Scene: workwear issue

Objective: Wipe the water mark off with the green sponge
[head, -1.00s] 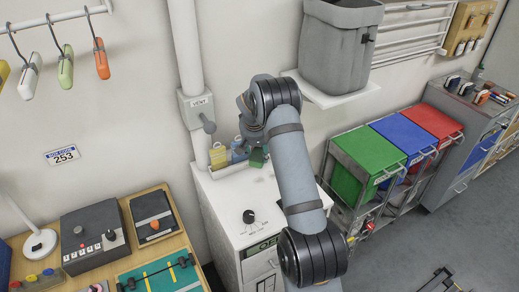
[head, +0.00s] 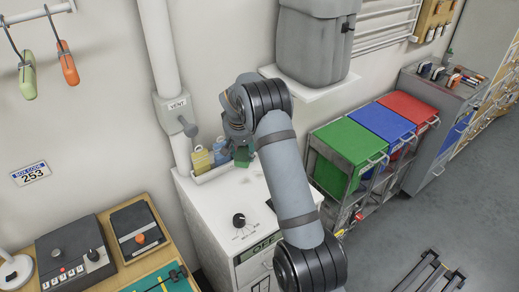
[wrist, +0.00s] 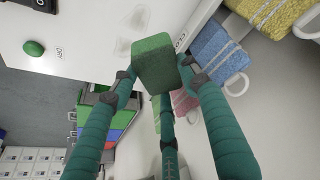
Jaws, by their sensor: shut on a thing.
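The green sponge (wrist: 155,62) is held between the teal fingers of my gripper (wrist: 158,78) in the wrist view. In the head view the green sponge (head: 243,157) shows just below my wrist, right of the blue sponge and over the back of the white cabinet top (head: 212,205). A faint grey smudge, likely the water mark (wrist: 122,46), lies on the white surface beside the sponge in the wrist view. Another faint grey patch shows above it. I cannot tell whether the sponge touches the surface.
A yellow sponge (head: 201,160) and a blue sponge (head: 221,152) stand in a tray at the cabinet's back; a pink one (wrist: 183,103) shows in the wrist view. A black dial (head: 239,220) is at the cabinet's front. A grey bin (head: 315,50) on a shelf is close right of my arm.

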